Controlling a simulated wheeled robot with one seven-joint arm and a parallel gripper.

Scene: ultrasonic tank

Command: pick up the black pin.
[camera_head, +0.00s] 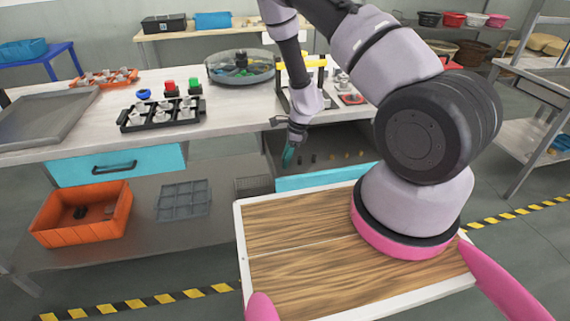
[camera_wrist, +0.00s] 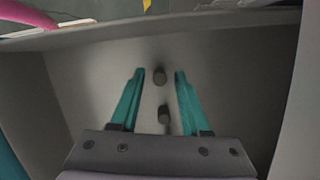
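Two small dark pins lie on the floor of an open grey drawer. In the wrist view the farther pin (camera_wrist: 159,76) is nearly level with the fingertips and the nearer pin (camera_wrist: 164,113) lies closer to the palm. My gripper (camera_wrist: 157,74) is open, its teal fingers on either side of the pins in the picture. I cannot tell its height above them. In the head view my gripper (camera_head: 289,156) reaches down into the drawer, and small dark pins (camera_head: 314,158) show just right of it. Nothing is in its grasp.
The drawer's blue front (camera_head: 325,177) is pulled out below the worktop (camera_head: 235,115). Brass-coloured bits (camera_head: 340,155) lie farther right in the drawer. A closed blue drawer (camera_head: 125,164), an orange bin (camera_head: 82,212) and a grey tray (camera_head: 184,200) are at left.

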